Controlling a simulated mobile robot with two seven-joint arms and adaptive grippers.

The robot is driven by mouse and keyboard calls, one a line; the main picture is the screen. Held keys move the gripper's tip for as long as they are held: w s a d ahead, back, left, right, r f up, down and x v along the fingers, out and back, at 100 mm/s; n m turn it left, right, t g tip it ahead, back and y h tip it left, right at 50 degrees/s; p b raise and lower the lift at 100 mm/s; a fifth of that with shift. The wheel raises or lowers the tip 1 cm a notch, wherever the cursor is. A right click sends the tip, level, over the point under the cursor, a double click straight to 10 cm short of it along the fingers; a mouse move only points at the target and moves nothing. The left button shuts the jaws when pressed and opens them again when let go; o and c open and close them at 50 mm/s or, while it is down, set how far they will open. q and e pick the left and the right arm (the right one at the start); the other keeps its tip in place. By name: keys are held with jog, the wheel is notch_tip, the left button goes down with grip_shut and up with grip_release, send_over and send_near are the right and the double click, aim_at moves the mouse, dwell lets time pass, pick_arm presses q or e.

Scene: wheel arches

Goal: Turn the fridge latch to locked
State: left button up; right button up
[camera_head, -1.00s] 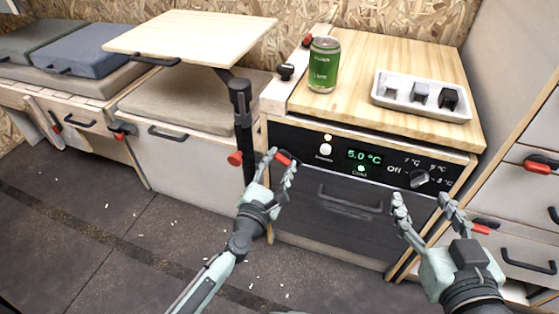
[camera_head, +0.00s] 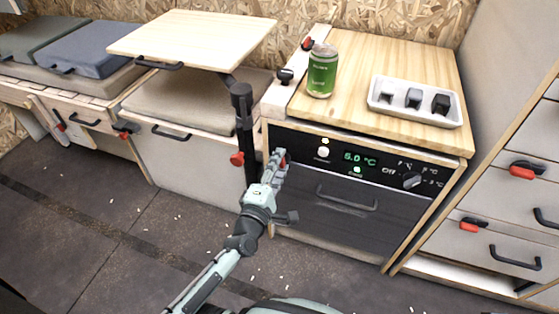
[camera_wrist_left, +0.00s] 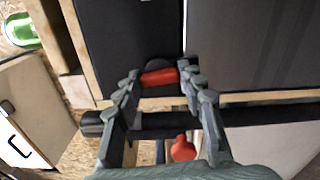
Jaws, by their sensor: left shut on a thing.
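The fridge (camera_head: 345,200) has a dark door with a black handle, below a wooden top. Its latch (camera_head: 283,160) is at the upper left of the fridge front, mostly hidden by my fingers. In the left wrist view the latch (camera_wrist_left: 160,77) is a red bar on a dark round base, lying nearly level in the picture, close to the seam between the dark panels. My left gripper (camera_head: 275,165) is shut on the latch; in the left wrist view its fingers (camera_wrist_left: 164,84) sit at both ends of the bar. My right gripper is out of view.
A black table post (camera_head: 244,125) with a red knob (camera_head: 237,159) stands just left of my left gripper. A green can (camera_head: 322,72) and a white tray (camera_head: 415,112) with small blocks sit on the wooden top. Drawers (camera_head: 500,205) stand at the right.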

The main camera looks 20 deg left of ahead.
pick_arm(q)
jog(key=shift+m+p, duration=0.4)
jog(key=shift+m, duration=0.6)
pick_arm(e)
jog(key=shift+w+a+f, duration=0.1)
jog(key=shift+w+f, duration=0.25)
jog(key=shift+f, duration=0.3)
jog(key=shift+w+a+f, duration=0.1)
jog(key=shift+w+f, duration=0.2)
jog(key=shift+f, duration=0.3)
pick_arm(q)
jog(key=o, duration=1.2)
jog(key=shift+c, duration=0.2)
